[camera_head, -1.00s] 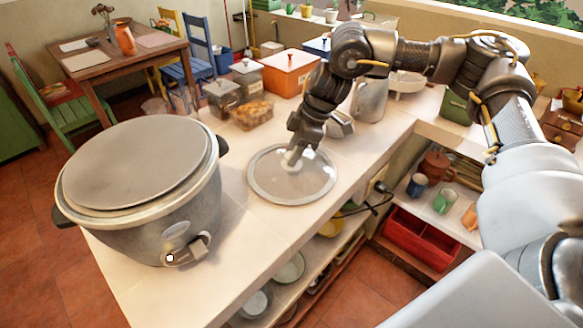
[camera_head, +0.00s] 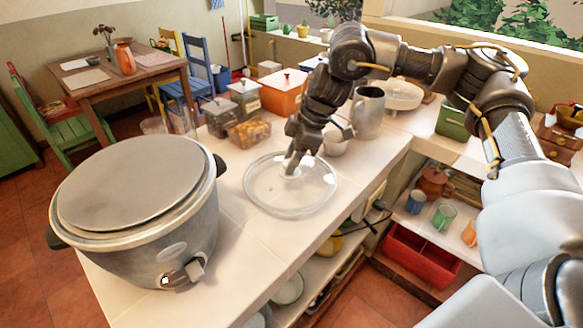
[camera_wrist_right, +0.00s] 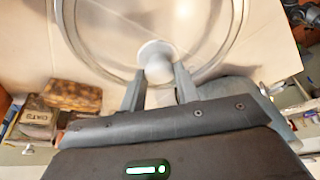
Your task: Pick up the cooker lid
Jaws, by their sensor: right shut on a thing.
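The cooker lid (camera_head: 262,203) is a round clear glass disc with a pale rim, over the white counter right of the cooker. It also shows in the right wrist view (camera_wrist_right: 212,68), with its whitish knob (camera_wrist_right: 156,58) between the fingers. My right gripper (camera_head: 292,166) comes down from above and is shut on the knob. Whether the lid touches the counter I cannot tell. The large grey cooker (camera_head: 170,237) stands at the left of the counter with a flat grey top. My left gripper is not in view.
Food containers (camera_head: 250,132) and an orange box (camera_head: 282,92) stand behind the lid. The counter (camera_head: 243,258) is bare in front of the lid.

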